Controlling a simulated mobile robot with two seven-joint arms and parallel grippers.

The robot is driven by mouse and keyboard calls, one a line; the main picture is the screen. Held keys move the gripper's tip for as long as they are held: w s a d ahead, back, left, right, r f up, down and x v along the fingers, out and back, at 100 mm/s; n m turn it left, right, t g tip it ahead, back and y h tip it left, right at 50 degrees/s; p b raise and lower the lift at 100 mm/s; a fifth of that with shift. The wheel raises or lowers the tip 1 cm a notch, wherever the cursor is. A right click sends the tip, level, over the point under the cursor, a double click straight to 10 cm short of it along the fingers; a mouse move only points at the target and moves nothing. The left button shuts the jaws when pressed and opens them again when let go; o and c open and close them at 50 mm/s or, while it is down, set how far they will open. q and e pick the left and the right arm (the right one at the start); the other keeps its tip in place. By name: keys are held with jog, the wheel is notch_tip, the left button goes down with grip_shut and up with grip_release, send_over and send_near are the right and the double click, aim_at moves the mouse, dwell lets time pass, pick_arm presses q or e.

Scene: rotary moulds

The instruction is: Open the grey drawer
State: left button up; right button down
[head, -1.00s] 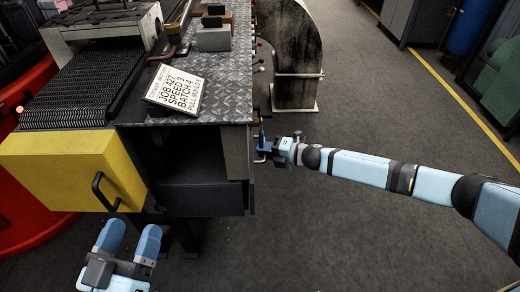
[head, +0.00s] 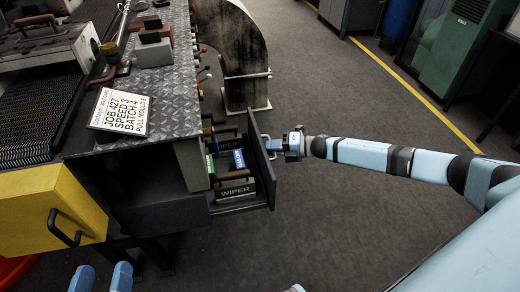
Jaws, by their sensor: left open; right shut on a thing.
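The grey drawer (head: 261,172) is pulled out from the right side of the machine bench and stands open. Inside it are several things, including boxes marked WIPER (head: 236,190), a blue item (head: 239,158) and brown-handled pieces. My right gripper (head: 273,148) is shut on the handle on the drawer's outer face, which it partly hides. My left gripper (head: 102,278) is open and empty at the bottom edge of the view, below the bench, with only its blue fingers showing.
A yellow box front (head: 45,208) with a black handle is at the bench's left. A job sign (head: 120,112) lies on the metal bench top (head: 165,95). A worn curved duct (head: 233,50) stands behind the drawer. The floor (head: 340,220) to the right is clear.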

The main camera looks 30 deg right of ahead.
jog(key=shift+s+d, duration=0.15)
jog(key=shift+d, duration=0.35)
jog(key=shift+s+d, duration=0.15)
jog(key=shift+d, duration=0.35)
jog(key=c, duration=1.5)
grip_release()
pick_arm(q)
jog(key=shift+r, duration=0.15)
pick_arm(e)
jog(key=shift+o, duration=0.2)
pick_arm(q)
jog(key=shift+w+r, duration=0.1)
jog(key=f, duration=0.1)
jog(key=a+f+g+y+p, duration=0.1)
jog(key=f, duration=0.1)
jog(key=a+f+g+p, duration=0.1)
jog(key=f, duration=0.1)
jog(key=shift+s+a+y, duration=0.1)
jog(key=shift+s+y, duration=0.3)
pick_arm(e)
jog(key=v, duration=1.4)
pick_arm(q)
jog(key=shift+d+r, duration=0.1)
jog(key=shift+d, duration=0.15)
pick_arm(e)
jog(key=shift+w, duration=0.1)
